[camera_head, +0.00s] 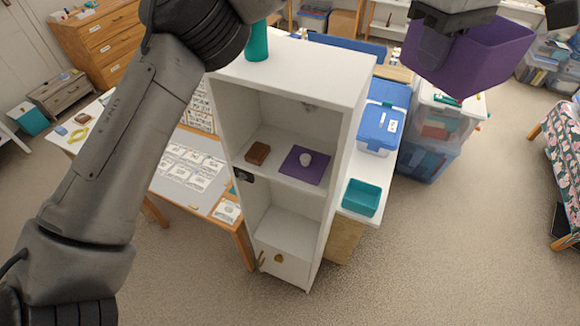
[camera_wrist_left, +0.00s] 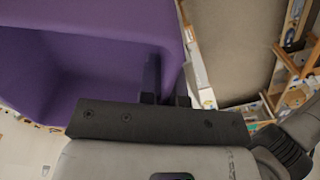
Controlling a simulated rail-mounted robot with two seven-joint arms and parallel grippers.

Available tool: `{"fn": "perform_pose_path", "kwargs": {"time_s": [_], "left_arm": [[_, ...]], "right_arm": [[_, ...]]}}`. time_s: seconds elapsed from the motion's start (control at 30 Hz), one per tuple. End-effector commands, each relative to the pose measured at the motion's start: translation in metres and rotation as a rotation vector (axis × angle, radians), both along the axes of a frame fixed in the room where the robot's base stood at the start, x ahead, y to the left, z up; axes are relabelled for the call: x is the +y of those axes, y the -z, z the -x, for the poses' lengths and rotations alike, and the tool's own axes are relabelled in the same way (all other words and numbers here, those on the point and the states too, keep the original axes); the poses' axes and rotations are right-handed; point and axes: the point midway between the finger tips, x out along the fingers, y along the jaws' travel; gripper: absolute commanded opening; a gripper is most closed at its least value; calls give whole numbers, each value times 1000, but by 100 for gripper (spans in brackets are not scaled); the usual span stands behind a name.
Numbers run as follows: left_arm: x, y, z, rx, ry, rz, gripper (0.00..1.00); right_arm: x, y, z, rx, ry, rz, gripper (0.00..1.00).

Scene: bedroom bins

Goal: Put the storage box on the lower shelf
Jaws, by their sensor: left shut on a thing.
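The purple storage box (camera_head: 482,55) is held in the air at the top right of the head view, right of the white shelf unit (camera_head: 300,66). My left gripper (camera_head: 437,38) is shut on the box's wall at its left side. In the left wrist view the box (camera_wrist_left: 95,62) fills the upper left, with its wall between the fingers of my left gripper (camera_wrist_left: 165,88). The lower shelf (camera_head: 288,229) of the white unit looks empty. The shelf above it (camera_head: 280,140) holds a brown block (camera_head: 257,153) and a purple mat (camera_head: 305,170) with a small white object on it. My right gripper is not seen.
A teal bottle (camera_head: 257,42) stands on top of the unit. A teal tray (camera_head: 361,197) and a blue-and-white box (camera_head: 383,118) stand to its right. Clear bins are stacked behind. The carpet (camera_head: 440,245) in front right is clear.

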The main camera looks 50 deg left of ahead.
Motion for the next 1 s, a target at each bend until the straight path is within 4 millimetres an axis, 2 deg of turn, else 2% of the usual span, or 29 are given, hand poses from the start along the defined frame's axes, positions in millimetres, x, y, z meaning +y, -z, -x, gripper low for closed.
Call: {"fn": "perform_pose_path", "kwargs": {"time_s": [0.27,0.37,0.5,0.67,0.8,0.87,1.0], "left_arm": [[-20,17,29,2,688,1,0],[-24,32,44,1,942,2,0],[-23,66,72,3,1241,3,0],[-11,111,103,3,1348,5,0],[8,154,129,4,1387,7,0],[19,174,136,5,1380,9,0],[42,216,139,5,1315,6,0]], "right_arm": [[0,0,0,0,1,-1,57],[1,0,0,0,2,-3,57],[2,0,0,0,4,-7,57],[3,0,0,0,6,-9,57],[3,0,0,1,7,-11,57],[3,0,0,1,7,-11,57],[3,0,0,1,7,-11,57]]}}
